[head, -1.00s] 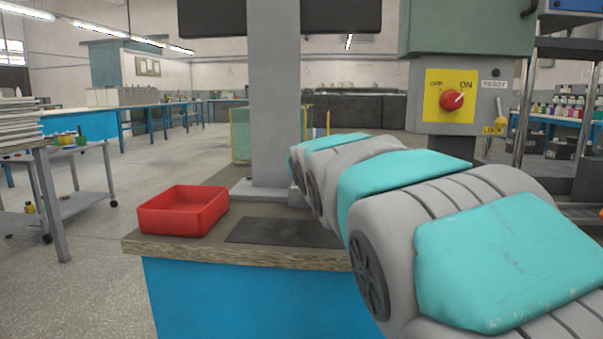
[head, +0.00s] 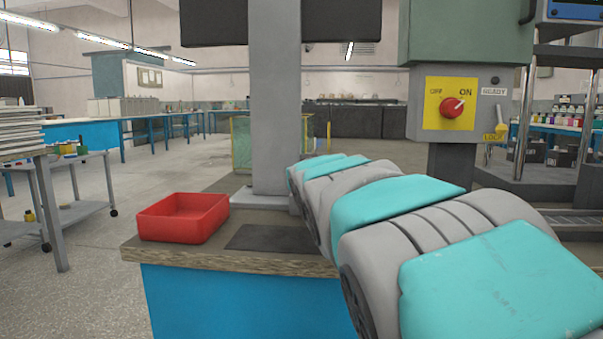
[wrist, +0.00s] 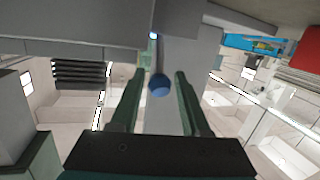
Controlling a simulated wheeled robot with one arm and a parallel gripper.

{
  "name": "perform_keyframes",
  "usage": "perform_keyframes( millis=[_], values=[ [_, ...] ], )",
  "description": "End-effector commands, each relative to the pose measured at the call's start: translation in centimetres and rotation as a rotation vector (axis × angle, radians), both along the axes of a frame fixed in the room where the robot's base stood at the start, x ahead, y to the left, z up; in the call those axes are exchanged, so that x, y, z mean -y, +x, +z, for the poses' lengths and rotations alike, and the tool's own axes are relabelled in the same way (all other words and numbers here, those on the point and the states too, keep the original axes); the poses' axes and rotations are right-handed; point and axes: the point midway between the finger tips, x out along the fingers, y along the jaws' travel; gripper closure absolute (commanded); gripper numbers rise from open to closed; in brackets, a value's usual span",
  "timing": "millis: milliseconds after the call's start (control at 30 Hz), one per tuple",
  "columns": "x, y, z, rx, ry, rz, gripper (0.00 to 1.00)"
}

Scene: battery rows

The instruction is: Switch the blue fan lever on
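The blue fan lever shows in the wrist view as a round blue knob (wrist: 159,87) in front of a grey surface. My gripper (wrist: 160,74) is open, with one dark green finger on each side of the knob. A gap shows between the knob and each finger, and I cannot tell how deep the knob sits between them. The lever's stem and its on or off position cannot be made out. In the head view I see neither the blue lever nor my gripper; my arm extends forward toward the grey column (head: 273,110).
A red tray (head: 183,218) and a dark mat (head: 270,238) are on the bench (head: 150,252). At right, a red rotary knob (head: 451,107) sits on a yellow OFF/ON plate (head: 438,86), with a yellow LOCK tag (head: 494,137) beside it. A cart (head: 85,209) stands at left.

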Motion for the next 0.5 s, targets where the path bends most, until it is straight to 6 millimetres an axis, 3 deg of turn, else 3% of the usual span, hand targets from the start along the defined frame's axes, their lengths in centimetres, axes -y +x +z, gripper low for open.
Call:
perform_keyframes(
  millis=[267, 500],
  values=[
    [0.1, -0.5, 0.2, 0.001, 0.0, 0.0, 0.54],
    [0.6, -2.9, 0.7, 0.004, 0.001, 0.0, 0.54]
  ],
)
